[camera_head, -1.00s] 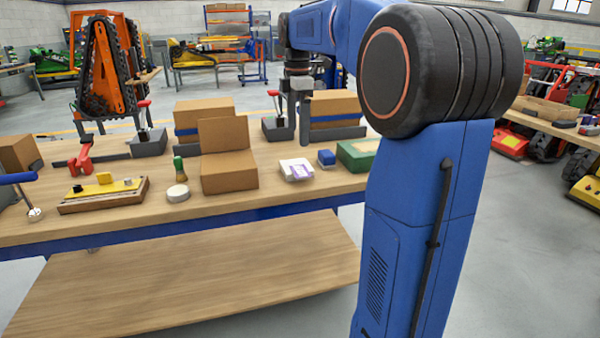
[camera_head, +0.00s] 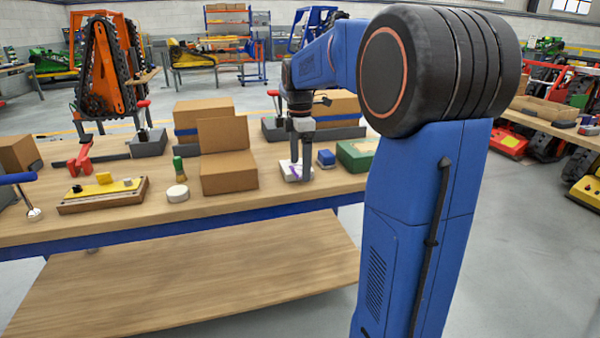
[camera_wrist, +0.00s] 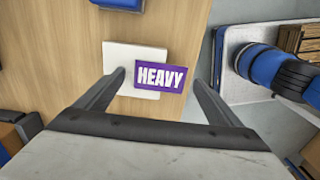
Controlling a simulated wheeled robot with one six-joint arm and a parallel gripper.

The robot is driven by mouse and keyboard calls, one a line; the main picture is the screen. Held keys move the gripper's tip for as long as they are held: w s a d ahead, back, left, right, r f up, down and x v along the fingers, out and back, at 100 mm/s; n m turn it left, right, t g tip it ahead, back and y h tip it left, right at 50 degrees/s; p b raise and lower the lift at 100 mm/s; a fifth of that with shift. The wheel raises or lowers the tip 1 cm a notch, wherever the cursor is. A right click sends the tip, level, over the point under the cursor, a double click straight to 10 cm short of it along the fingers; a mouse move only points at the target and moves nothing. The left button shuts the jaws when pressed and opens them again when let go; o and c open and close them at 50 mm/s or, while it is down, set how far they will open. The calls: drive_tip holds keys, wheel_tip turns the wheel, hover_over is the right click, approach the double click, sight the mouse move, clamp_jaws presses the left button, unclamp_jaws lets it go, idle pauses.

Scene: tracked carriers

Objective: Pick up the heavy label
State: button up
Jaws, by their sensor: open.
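The heavy label (camera_wrist: 161,76) is a small purple rectangle with white "HEAVY" lettering. It lies on a white square pad (camera_wrist: 118,57) on the workbench, overhanging the pad's right side in the wrist view. My gripper (camera_wrist: 160,78) is open, one finger on each side of the label, with the left finger over the white pad. In the head view my gripper (camera_head: 300,176) is low over the white pad (camera_head: 288,173) and partly hides the label. I cannot tell whether the fingertips touch the pad.
A blue block (camera_head: 326,158) and a green box (camera_head: 357,155) stand close on the right. An open cardboard box (camera_head: 229,173) stands on the left. A white round tin (camera_head: 177,193) and a wooden tray (camera_head: 103,200) are farther left on the workbench (camera_head: 240,204).

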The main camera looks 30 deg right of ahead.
drive_tip(key=shift+f, duration=0.1)
drive_tip(key=shift+c, duration=0.3)
drive_tip(key=c, duration=1)
drive_tip(key=shift+c, duration=0.2)
